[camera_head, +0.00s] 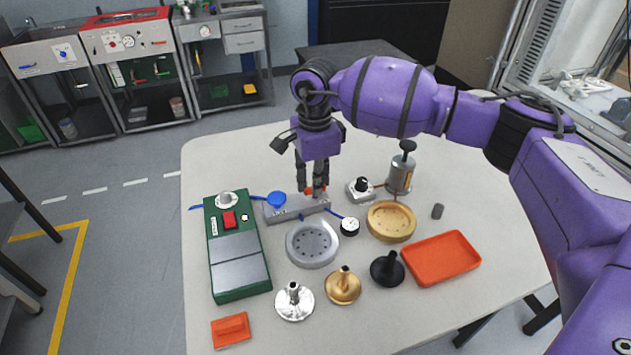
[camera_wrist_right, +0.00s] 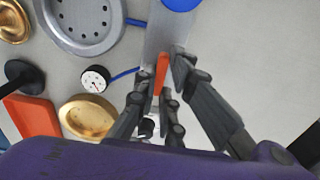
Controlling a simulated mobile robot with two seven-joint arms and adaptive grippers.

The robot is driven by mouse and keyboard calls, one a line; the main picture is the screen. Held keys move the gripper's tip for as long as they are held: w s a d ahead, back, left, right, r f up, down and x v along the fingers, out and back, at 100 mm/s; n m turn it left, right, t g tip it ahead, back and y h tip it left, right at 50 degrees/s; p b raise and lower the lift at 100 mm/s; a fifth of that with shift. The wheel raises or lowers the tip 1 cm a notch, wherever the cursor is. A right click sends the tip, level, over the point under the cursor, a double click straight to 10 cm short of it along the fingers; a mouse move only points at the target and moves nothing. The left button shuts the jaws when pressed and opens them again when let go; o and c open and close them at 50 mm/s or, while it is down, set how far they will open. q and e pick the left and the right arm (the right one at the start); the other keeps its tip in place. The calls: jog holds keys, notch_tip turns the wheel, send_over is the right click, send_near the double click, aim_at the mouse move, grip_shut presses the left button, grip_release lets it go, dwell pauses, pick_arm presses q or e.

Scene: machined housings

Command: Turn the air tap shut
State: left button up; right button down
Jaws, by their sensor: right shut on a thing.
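The air tap has an orange lever (camera_head: 309,190), on a grey metal block (camera_head: 290,213) near the middle of the table. The lever (camera_wrist_right: 161,73) lies lengthwise along the block in the right wrist view. My right gripper (camera_head: 313,188) points down over the right end of the block, shut on the orange lever. In the right wrist view its fingers (camera_wrist_right: 160,82) stand on either side of the lever. Part of the tap body is hidden by the fingers. My left gripper is not in view.
A blue knob (camera_head: 276,199) stands at the block's left end. A small gauge (camera_head: 349,226) on a blue hose lies in front. A green box (camera_head: 237,250) is left; a grey canister (camera_head: 400,174) is right. Round housings, black-and-metal parts and an orange tray (camera_head: 440,258) fill the front.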

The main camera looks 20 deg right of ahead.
jog(key=shift+r, duration=0.1)
dwell(0.3)
jog(key=c, duration=1.8)
grip_release()
jog(key=shift+c, duration=0.2)
notch_tip(320, 180, up, 12)
